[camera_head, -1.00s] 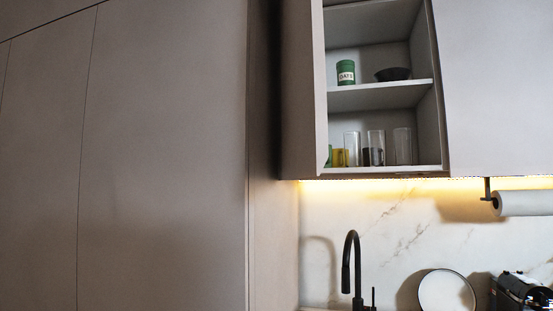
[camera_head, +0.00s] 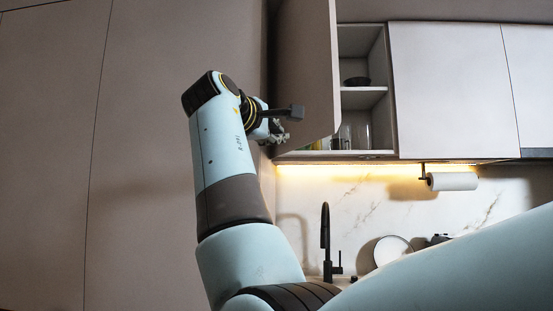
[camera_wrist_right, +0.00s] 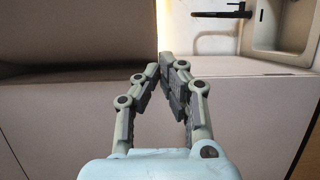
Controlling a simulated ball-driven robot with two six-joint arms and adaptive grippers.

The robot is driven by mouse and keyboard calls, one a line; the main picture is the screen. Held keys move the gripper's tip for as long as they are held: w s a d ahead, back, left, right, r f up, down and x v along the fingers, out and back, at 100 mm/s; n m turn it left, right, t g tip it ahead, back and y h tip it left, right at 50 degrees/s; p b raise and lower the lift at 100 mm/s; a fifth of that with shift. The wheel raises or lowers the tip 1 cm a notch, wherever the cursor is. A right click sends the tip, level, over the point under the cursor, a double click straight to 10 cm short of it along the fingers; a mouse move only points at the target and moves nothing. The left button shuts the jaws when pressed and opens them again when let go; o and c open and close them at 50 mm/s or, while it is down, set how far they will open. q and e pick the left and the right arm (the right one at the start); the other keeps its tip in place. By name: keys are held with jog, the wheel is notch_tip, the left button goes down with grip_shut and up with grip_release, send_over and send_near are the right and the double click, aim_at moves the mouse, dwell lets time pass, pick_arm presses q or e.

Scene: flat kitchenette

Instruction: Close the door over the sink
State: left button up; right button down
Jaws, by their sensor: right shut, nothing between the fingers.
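The cabinet door (camera_head: 308,70) over the sink stands open, swung out at the left side of the cabinet (camera_head: 362,95). It hides part of the shelves. My right gripper (camera_head: 281,130) is beside the lower part of the door, at its outer face; I cannot tell whether it touches. The right wrist view shows the gripper (camera_wrist_right: 168,72) with its fingers together and nothing between them. The sink (camera_wrist_right: 283,35) and black faucet (camera_wrist_right: 232,11) show at the top right there; the faucet also stands below the cabinet in the head view (camera_head: 326,235). My left gripper is out of view.
A dark bowl (camera_head: 357,81) and several glasses (camera_head: 357,135) stand on the cabinet shelves. A paper towel roll (camera_head: 452,181) hangs under the closed cabinet front (camera_head: 450,90) on the right. A tall cabinet (camera_head: 150,150) fills the left. A round plate (camera_head: 392,250) leans at the backsplash.

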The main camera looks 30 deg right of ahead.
jog(key=s+r, duration=0.2)
jog(key=p, duration=0.4)
send_near(318, 136)
jog(key=w, duration=0.3)
jog(key=d+p, duration=0.1)
jog(key=d, duration=0.2)
jog(key=shift+d+f+m+h, duration=0.1)
jog(key=shift+d+m+h, duration=0.2)
jog(key=shift+d, duration=0.1)
